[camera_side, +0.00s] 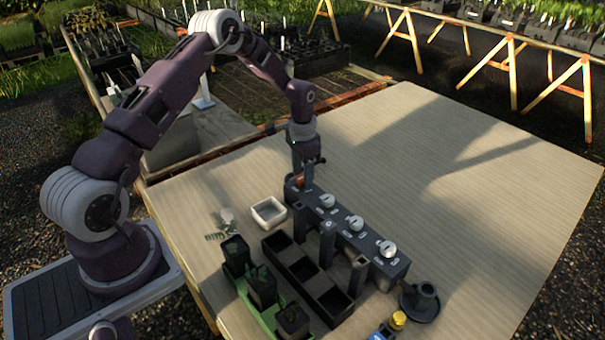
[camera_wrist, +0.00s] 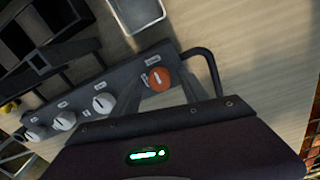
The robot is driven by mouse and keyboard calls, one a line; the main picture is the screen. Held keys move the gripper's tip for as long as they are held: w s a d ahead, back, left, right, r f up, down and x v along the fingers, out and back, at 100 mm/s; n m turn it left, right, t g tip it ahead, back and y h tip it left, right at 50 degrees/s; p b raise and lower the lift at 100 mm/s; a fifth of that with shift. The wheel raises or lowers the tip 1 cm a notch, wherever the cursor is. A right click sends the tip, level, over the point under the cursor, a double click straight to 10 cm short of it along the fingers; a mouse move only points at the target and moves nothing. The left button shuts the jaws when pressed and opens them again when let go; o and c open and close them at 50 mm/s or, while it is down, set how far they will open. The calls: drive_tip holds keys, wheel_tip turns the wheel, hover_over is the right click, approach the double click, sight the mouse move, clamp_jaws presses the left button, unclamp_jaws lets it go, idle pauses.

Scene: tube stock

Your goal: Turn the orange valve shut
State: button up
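The orange valve (camera_wrist: 159,79) is a round knob with a pale mark on top, at one end of a long grey valve block (camera_wrist: 84,101). In the side view, the orange valve (camera_side: 299,183) shows only as a small patch at the block's far end, mostly hidden by my gripper. My gripper (camera_side: 304,183) points down over that end of the block. In the wrist view, its grey fingers (camera_wrist: 163,86) stand on either side of the orange knob and look apart. I cannot tell whether they touch it.
Several white knobs (camera_side: 356,222) line the same block. A white tray (camera_side: 268,213), a dark tray with compartments (camera_side: 309,273) and a green tray of potted plants (camera_side: 240,284) stand beside it. A dark round stand (camera_side: 420,300) is at the near end. The table's right side is clear.

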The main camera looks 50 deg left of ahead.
sight(302, 177)
wheel_tip(302, 177, up, 7)
drive_tip(key=shift+r, duration=0.1)
idle(0.4)
